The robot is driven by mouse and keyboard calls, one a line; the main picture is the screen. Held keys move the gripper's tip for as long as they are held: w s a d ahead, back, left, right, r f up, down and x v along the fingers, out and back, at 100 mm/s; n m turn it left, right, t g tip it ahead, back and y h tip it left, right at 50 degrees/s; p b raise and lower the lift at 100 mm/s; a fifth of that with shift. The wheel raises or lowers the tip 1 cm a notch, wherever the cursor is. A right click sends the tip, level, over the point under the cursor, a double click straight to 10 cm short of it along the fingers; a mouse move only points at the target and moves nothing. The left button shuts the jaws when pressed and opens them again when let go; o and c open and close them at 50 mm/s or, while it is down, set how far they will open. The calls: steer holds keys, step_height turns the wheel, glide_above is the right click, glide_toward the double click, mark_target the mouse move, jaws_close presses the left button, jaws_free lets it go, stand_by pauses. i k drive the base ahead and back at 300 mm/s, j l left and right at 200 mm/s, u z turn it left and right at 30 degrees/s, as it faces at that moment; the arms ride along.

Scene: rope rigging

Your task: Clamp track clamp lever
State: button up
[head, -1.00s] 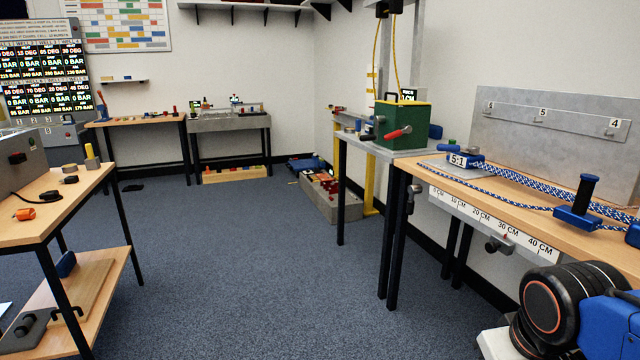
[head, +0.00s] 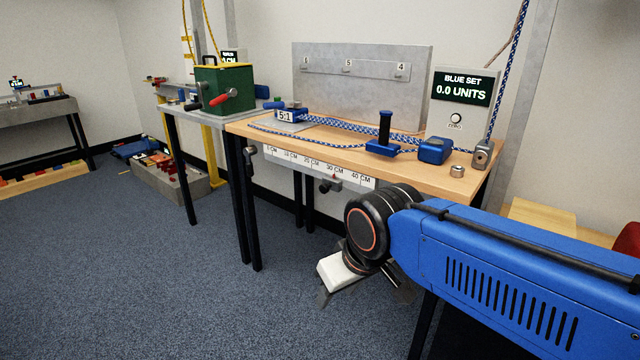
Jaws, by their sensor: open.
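The track is a grey rail with a white scale (head: 290,160) along the front edge of the wooden bench, marked in CM. A dark clamp piece with a round knob (head: 330,185) and a small red pointer sits on it near the 30 CM mark. Which part of it is the lever is too small to tell. My gripper (head: 330,287) is in front of the bench, below the track and apart from it. Its white body and grey fingers point down. It looks open and empty, partly hidden by my own wrist.
The bench (head: 310,146) carries blue rope, a 5:1 block (head: 290,114), a blue block with upright handle (head: 384,140), another blue block (head: 435,150) and a metal cleat (head: 483,155). A display (head: 463,88) reads 0.0 UNITS. A green box (head: 222,88) stands left.

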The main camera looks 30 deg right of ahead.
mark_target(251, 150)
steer(key=i+j, duration=0.6)
steer(key=i, duration=0.2)
